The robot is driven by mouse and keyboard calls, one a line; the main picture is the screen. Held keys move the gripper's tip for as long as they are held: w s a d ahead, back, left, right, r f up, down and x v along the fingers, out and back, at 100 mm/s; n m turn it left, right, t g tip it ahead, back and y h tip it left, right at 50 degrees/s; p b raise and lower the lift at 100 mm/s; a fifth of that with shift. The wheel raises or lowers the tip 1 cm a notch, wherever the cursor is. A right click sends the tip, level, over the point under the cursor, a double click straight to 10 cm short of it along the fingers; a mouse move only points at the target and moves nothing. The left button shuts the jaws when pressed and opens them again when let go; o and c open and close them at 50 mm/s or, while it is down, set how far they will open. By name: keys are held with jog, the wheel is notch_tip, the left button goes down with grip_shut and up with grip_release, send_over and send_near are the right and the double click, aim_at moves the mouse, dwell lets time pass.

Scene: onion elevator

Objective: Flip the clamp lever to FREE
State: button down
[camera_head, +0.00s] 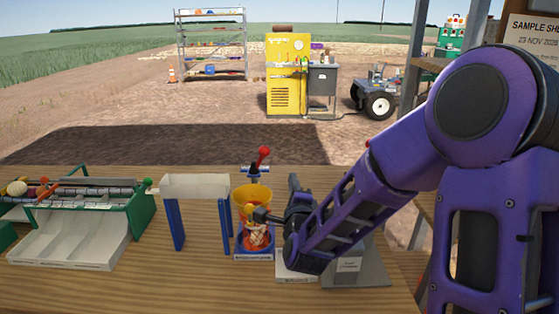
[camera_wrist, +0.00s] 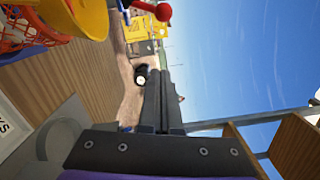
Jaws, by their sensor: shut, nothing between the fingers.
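A lever with a red ball knob (camera_head: 264,151) stands up above the yellow funnel (camera_head: 252,195) on the table. I take it for the clamp lever, but no FREE marking is readable. The red knob also shows at the top of the wrist view (camera_wrist: 164,11). Below the funnel is a red mesh bag (camera_head: 256,236), partly hidden in the wrist view.
A white trough on blue legs (camera_head: 195,187) stands left of the funnel. Farther left is a green-sided bench (camera_head: 140,212) with rollers. A grey plate (camera_head: 362,268) lies right of the gripper, partly behind my arm. The front left table (camera_head: 180,285) is clear.

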aim_at(260, 160)
dwell(0.3)
jog(key=w+a+r, duration=0.1)
jog(key=w+a, duration=0.3)
jog(key=w, duration=0.6)
jog(key=shift+w+a+p, duration=0.25)
jog(key=shift+w+p, duration=0.1)
jog(key=shift+p, duration=0.1)
